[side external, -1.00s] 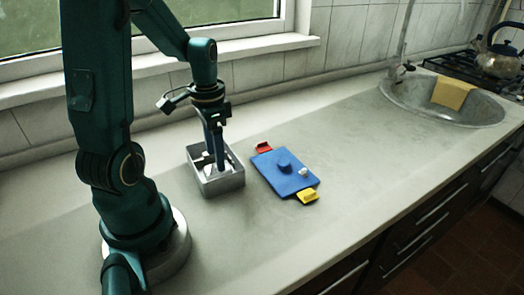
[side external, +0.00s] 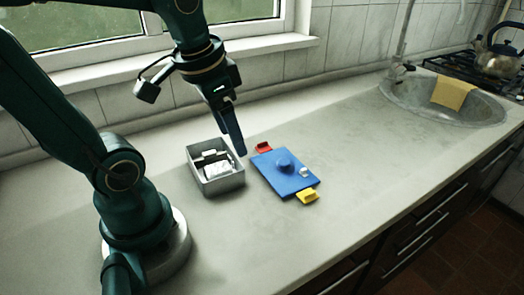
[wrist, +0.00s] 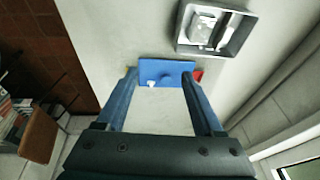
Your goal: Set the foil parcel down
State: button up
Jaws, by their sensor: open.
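A silvery-white block that looks like the foil parcel (side external: 214,160) lies inside the grey metal box (side external: 221,186). In the wrist view the parcel (wrist: 201,28) shows inside the box (wrist: 240,35), at the top; how it rests on the box floor is hard to tell. My gripper (side external: 240,151) is above the counter, to the right of the box and near the blue lid.
A blue lid-like plate (side external: 268,168) with a round knob, a red end grip (side external: 264,147) and a yellow one (side external: 308,196) lies right of the box. A small whitish lump (side external: 304,172) is on it. The counter (side external: 370,160) is clear towards the sink (side external: 440,115).

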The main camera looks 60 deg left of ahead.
jog(key=s+d+t+h, duration=0.1)
jog(key=s+d+t, duration=0.1)
jog(key=d, duration=0.3)
jog(key=shift+s+d, duration=0.2)
jog(key=shift+d, duration=0.1)
jog(key=shift+f, duration=0.1)
